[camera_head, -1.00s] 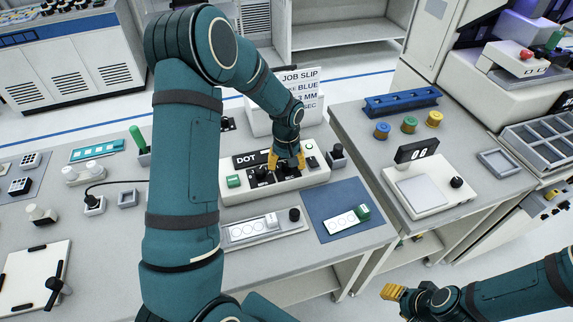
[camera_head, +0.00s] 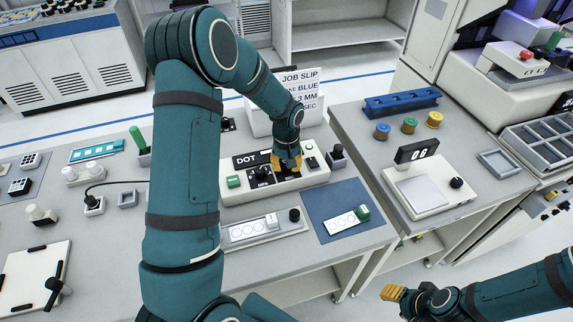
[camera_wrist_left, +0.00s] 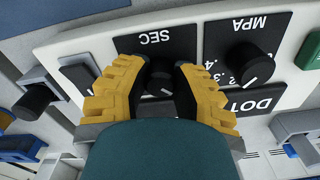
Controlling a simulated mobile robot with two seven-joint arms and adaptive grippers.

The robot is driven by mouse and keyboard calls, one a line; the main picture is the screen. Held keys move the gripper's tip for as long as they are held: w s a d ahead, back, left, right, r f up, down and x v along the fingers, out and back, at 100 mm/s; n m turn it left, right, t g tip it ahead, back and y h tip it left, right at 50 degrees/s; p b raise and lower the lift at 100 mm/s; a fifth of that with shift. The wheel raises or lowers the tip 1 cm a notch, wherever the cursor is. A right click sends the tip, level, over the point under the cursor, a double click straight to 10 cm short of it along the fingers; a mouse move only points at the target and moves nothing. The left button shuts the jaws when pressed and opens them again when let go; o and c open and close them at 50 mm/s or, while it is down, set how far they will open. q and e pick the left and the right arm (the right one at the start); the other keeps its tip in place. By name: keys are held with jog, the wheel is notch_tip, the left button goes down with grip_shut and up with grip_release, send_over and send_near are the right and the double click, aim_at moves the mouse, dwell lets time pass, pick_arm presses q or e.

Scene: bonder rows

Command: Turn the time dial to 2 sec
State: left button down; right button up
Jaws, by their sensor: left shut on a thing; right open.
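The white dispenser box (camera_head: 312,180) with the DOT label stands on the middle bench. Its SEC panel (camera_wrist_left: 150,40) shows in the left wrist view, with the black time dial (camera_wrist_left: 160,77) below the lettering. My left gripper (camera_head: 287,165) is down on this panel, its yellow fingers on either side of the time dial and shut on it. The fingers hide most of the dial's scale, so I cannot read its setting. The MPA dial (camera_wrist_left: 247,65) with its numbers is beside it. My right gripper (camera_head: 393,293) is open and empty at the lower right, away from the benches.
A job slip (camera_head: 302,88) stands behind the box, partly covered by my left arm. A green button (camera_head: 233,181) and black switches are on the box. A blue mat (camera_head: 325,195) and a black-knobbed post (camera_head: 337,158) are close by. The right bench holds a scale (camera_head: 425,190).

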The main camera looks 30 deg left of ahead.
pick_arm(q)
jog(key=m, duration=0.4)
jog(key=shift+m, duration=2.5)
jog(key=c, duration=0.7)
grip_release()
jog(key=shift+c, duration=0.2)
jog(key=shift+r, duration=0.15)
notch_tip(320, 180, up, 12)
